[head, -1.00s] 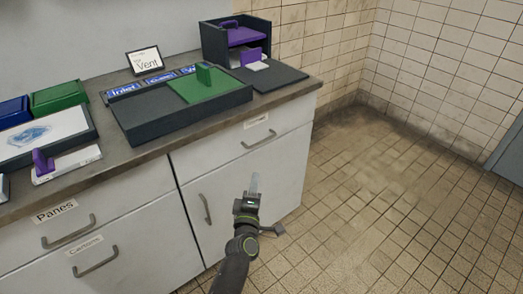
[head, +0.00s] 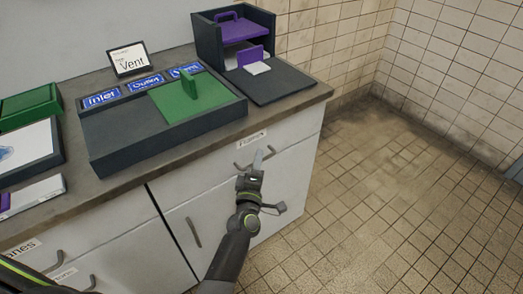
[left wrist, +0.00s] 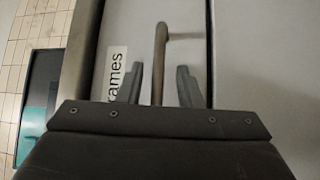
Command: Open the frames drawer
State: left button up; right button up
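The frames drawer (head: 295,155) is the upper right drawer of the white cabinet, and it looks closed. Its label (head: 252,140) reads "Frames", and the label also shows turned sideways in the left wrist view (left wrist: 117,75). The drawer's grey bar handle (left wrist: 160,60) appears between the two fingers of my left gripper (left wrist: 160,82). The fingers are apart, with a gap on each side of the bar. In the head view my left gripper (head: 257,160) is at the drawer front and hides part of the handle. My right gripper is not in view.
Below is a cabinet door with a handle (head: 194,232). The tiled floor (head: 400,200) at right is clear.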

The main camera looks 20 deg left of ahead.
pick_arm(q)
jog(key=shift+w, duration=0.15)
jog(key=shift+r, duration=0.1)
grip_shut()
dwell(0.3)
